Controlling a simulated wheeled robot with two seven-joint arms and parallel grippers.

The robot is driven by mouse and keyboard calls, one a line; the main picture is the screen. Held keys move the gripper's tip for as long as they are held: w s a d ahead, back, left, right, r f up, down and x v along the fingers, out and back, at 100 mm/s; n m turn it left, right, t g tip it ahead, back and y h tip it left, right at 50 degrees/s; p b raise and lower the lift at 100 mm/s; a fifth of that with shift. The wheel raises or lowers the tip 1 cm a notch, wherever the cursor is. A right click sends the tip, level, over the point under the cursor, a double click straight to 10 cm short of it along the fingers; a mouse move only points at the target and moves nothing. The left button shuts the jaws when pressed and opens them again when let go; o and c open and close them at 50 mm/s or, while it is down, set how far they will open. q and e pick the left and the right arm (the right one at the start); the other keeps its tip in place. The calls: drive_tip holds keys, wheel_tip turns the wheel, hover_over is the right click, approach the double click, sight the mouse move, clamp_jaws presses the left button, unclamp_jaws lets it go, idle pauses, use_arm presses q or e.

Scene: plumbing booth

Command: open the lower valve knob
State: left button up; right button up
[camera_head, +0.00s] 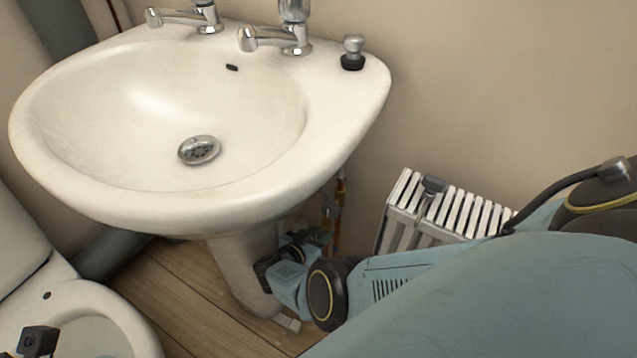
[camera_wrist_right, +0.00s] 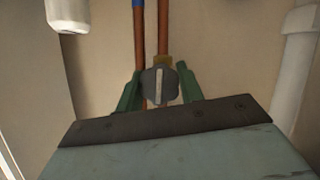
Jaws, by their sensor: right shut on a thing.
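The lower valve knob (camera_wrist_right: 159,86) shows in the right wrist view as a round grey knob with a pale raised bar, on one of two copper pipes. The two green fingers of my right gripper (camera_wrist_right: 160,92) stand on its left and right sides, shut on it. In the head view my right gripper (camera_head: 300,248) reaches under the sink beside the pedestal, and the knob is hidden there. The left gripper is not clearly in view; only a small dark part shows at the lower left corner.
The white sink (camera_head: 75,195) overhangs my right gripper, and its pedestal (camera_head: 236,262) stands just left of it. A white radiator (camera_head: 405,190) is on the wall to the right. A white toilet (camera_head: 125,325) is at lower left. A white pipe (camera_wrist_right: 294,75) runs right of the knob.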

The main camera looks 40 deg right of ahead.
drive_tip(key=o, duration=1)
